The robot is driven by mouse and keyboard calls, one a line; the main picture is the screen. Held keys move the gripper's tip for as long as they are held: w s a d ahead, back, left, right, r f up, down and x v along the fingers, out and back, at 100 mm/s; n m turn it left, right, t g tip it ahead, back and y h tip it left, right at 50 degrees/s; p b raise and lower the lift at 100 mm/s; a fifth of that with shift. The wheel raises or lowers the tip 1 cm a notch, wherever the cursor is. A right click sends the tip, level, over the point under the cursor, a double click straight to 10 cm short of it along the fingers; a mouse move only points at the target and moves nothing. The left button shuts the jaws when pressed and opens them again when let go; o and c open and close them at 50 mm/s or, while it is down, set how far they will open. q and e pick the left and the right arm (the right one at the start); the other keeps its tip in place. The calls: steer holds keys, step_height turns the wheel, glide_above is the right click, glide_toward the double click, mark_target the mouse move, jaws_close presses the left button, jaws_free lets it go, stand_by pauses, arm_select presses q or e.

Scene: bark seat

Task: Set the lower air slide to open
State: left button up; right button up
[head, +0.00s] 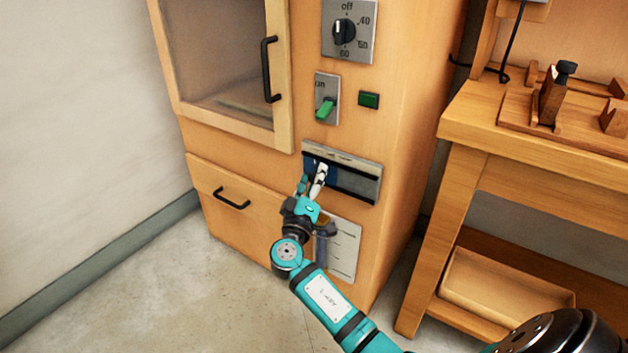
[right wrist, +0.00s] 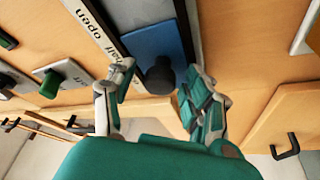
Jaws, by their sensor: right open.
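The lower air slide is a metal plate (head: 359,186) with a dark slot on the cabinet front. Its blue slide panel (head: 313,167) sits at the plate's left end in the head view. In the right wrist view, the blue panel (right wrist: 152,42) carries a round black knob (right wrist: 160,76), and a label reading "open" (right wrist: 85,24) runs along the plate's edge. My right gripper (head: 311,180) is open in front of the blue panel. In the right wrist view its fingers (right wrist: 157,84) stand on either side of the knob; contact cannot be told. My left gripper is not in view.
Above the slide are a green lever switch (head: 325,109), a green button (head: 369,100) and a dial (head: 344,32). A glazed door (head: 285,75) and a drawer (head: 232,214) with handles are at left. A wooden workbench (head: 530,140) stands at right.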

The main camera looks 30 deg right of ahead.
jaws_close()
stand_by(0.3)
steer(key=s+d, duration=0.1)
steer(key=s, duration=0.1)
steer(key=s+d, duration=0.1)
steer(key=s, duration=0.2)
steer(key=s+d, duration=0.1)
steer(key=s, duration=0.1)
steer(key=shift+s+d+f+p, duration=0.1)
steer(key=shift+s+p, duration=0.2)
steer(key=shift+s, duration=0.05)
steer(key=shift+c, duration=1.8)
jaws_free()
steer(key=o, duration=0.4)
steer(key=shift+s, duration=0.15)
steer(key=shift+c, duration=0.2)
